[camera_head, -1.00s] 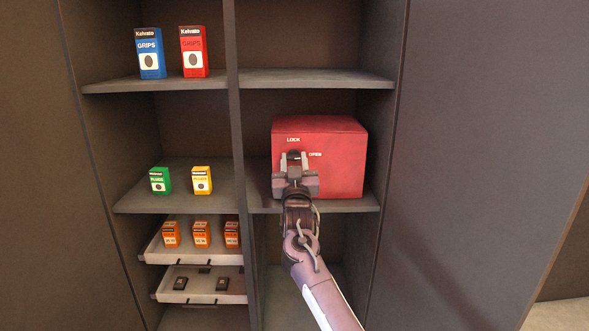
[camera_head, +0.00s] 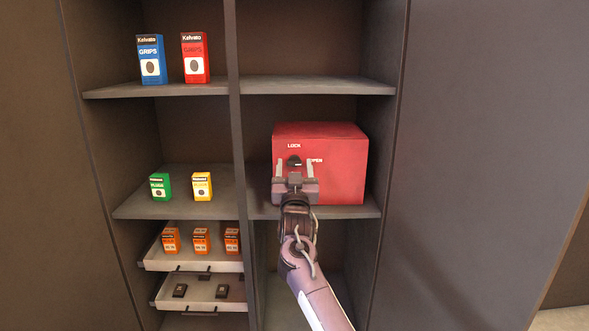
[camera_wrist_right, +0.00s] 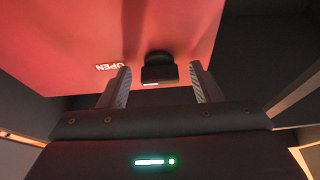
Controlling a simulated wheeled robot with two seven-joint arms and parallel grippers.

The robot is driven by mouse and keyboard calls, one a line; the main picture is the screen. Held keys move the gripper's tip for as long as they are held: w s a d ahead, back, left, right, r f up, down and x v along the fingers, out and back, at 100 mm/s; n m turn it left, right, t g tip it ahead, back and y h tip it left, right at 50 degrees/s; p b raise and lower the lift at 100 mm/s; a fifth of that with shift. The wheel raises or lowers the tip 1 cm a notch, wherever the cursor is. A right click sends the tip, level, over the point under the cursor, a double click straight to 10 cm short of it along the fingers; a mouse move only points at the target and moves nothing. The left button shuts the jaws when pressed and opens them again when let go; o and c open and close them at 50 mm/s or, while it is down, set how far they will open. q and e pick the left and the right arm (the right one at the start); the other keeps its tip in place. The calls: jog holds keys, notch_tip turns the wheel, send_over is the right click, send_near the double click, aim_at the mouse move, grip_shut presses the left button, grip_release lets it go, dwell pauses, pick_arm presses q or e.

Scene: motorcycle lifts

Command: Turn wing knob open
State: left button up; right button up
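A red box (camera_head: 340,165) with the words LOCK and OPEN on its front sits on the right middle shelf. A black wing knob (camera_head: 294,161) is on its front, below LOCK and left of OPEN. My right gripper (camera_head: 295,172) is in front of the box, its fingers spread to either side of the knob. In the right wrist view the knob (camera_wrist_right: 159,70) lies between the open fingertips (camera_wrist_right: 160,84), with a gap on each side. A small white mark shows on the knob. My left gripper is not in view.
A blue box (camera_head: 151,60) and a red box (camera_head: 195,58) stand on the upper left shelf. Green (camera_head: 160,187) and yellow (camera_head: 202,186) boxes stand below. Two pulled-out trays (camera_head: 205,262) hold small items. A vertical divider (camera_head: 238,150) stands left of the red box.

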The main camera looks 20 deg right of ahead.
jog(key=b+v, duration=0.1)
jog(key=v, duration=0.7)
jog(key=shift+w, duration=0.1)
jog(key=s+a+f+n+g+y+p, duration=0.15)
jog(key=s+f+g, duration=0.25)
jog(key=f, duration=1.6)
jog(key=s+a+f+n+g+y+p, duration=0.1)
jog(key=s+f+n+g+y, duration=0.25)
jog(key=f, duration=1.65)
jog(key=s+d+f+g, duration=0.1)
jog(key=s+f+g, duration=0.4)
jog(key=s+f, duration=1.3)
jog(key=s+d+f+g, duration=0.1)
jog(key=s+f, duration=0.4)
jog(key=s, duration=0.7)
jog(key=s+d+f+g+p, duration=0.1)
jog(key=s+f+g, duration=0.3)
jog(key=s, duration=0.9)
jog(key=s+d+f+g+y+p, duration=0.1)
jog(key=s+f+g, duration=0.2)
jog(key=s, duration=0.9)
notch_tip(320, 180, down, 3)
jog(key=shift+s+f+n, duration=0.15)
jog(key=shift+s+n, duration=0.1)
jog(key=shift+n, duration=0.15)
